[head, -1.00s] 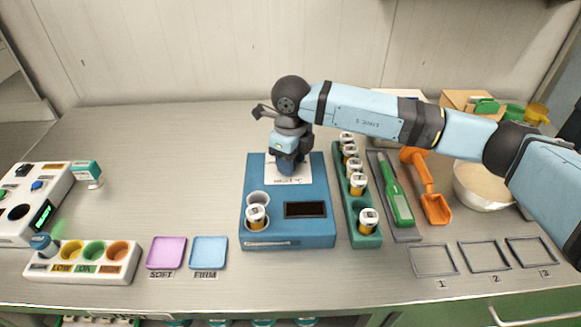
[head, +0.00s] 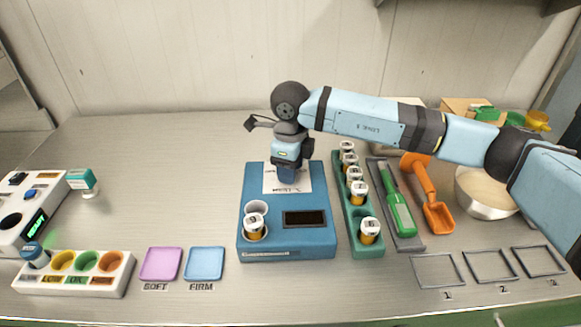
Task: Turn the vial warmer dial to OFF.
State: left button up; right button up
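The vial warmer (head: 287,240) is a blue box in the middle of the bench. It has a dark display (head: 305,218), two wells at its left, and a white label plate (head: 299,179) at the back of its top. A vial with a white cap (head: 254,224) stands in the front well. My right gripper (head: 287,178) points down over the label plate. It covers the place where the dial would be, so I cannot see the dial, its setting or the fingertips' gap. My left gripper is out of view.
A green rack (head: 361,243) with several vials stands close at the warmer's right. Pink (head: 160,264) and blue (head: 204,264) pads lie front left. The back-left bench is clear.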

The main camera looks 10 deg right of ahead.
jog(key=shift+o, duration=1.4)
notch_tip(320, 180, up, 14)
jog(key=shift+f, duration=0.15)
